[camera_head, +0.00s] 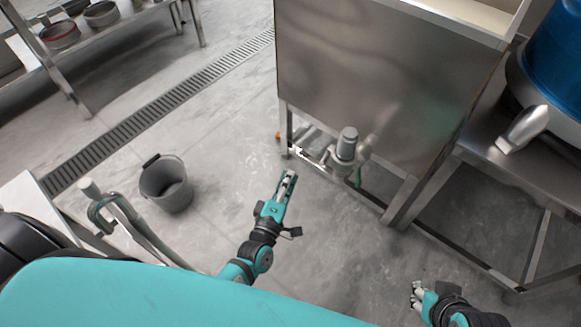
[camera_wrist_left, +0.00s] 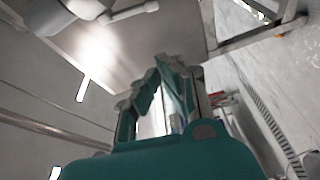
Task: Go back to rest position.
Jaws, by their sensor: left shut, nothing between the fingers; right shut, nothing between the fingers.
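My left gripper (camera_head: 287,182) is in the middle of the head view, on a teal arm that comes up from below. It is shut and empty, over bare floor in front of a steel cabinet. It also shows in the left wrist view (camera_wrist_left: 168,75), with the steel panel beyond it. My right gripper (camera_head: 416,292) is at the lower right of the head view, shut and empty, over the floor. Neither gripper visibly touches anything.
The large steel cabinet (camera_head: 380,85) stands ahead, with a pipe and valve fitting (camera_head: 347,145) under it. A steel table (camera_head: 490,140) with a blue container (camera_head: 556,55) is at right. A grey bucket (camera_head: 165,185) stands on the floor at left, near a floor drain (camera_head: 160,110). Open floor lies between.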

